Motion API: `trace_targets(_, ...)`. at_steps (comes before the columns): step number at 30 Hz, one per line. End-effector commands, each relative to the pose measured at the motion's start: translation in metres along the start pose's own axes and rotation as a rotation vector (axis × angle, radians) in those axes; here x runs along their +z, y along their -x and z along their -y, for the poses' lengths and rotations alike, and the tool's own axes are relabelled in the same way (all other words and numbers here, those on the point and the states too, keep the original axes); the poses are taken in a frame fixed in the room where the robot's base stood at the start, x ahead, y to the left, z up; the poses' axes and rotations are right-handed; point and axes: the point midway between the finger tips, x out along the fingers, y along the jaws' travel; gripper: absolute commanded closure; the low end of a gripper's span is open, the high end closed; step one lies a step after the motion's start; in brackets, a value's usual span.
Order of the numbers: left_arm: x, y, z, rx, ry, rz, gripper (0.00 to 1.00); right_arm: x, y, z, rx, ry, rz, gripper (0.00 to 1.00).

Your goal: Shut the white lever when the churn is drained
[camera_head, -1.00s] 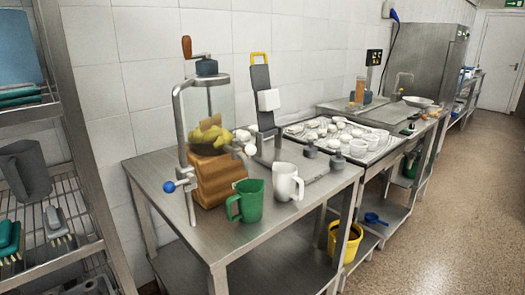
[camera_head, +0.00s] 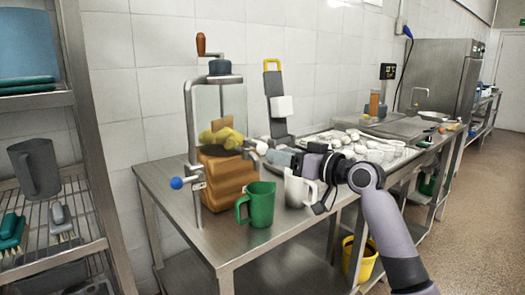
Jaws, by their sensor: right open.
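The churn (camera_head: 221,104) stands on the steel table: a clear jar in a metal frame with a wooden-handled crank, on a wooden block. Yellow lumps (camera_head: 221,138) lie low in the jar; I see no liquid, but the view is small. The white lever's knob (camera_head: 261,148) sticks out at the churn's right side. A blue knob (camera_head: 177,183) is at its lower left. My right gripper (camera_head: 272,155) is open, just right of the white knob; I cannot tell whether it touches. My left gripper is not in view.
A green jug (camera_head: 257,205) stands before the churn. A white jug (camera_head: 296,190) stands beside it, partly behind my right gripper. A grey stand with a yellow handle (camera_head: 273,92) is behind. A tray of white pieces (camera_head: 350,143) lies to the right.

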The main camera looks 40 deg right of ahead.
Motion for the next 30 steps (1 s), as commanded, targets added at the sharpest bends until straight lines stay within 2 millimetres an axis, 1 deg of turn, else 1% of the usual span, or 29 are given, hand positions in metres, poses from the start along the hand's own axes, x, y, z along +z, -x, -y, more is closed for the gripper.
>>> trace_targets(1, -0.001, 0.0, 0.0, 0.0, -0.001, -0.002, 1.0, -0.004, -0.002, -0.001, -0.002, -0.003, -0.008, 0.46)
trace_targets(4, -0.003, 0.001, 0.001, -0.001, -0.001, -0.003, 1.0, -0.007, -0.01, -0.001, -0.004, -0.007, -0.012, 0.46)
trace_targets(12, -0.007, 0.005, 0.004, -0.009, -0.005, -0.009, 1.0, -0.006, -0.049, 0.0, -0.004, -0.007, -0.01, 0.46)
trace_targets(18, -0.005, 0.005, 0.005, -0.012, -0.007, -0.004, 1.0, -0.005, -0.066, -0.001, -0.002, -0.005, -0.009, 0.46)
trace_targets(22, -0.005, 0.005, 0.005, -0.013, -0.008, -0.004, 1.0, -0.005, -0.07, 0.0, -0.002, -0.003, -0.008, 0.46)
trace_targets(29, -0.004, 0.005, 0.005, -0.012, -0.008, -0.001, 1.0, -0.004, -0.07, -0.001, -0.002, -0.003, -0.008, 0.46)
trace_targets(30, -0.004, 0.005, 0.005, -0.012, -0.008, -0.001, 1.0, -0.004, -0.07, -0.001, -0.001, -0.003, -0.008, 0.56)
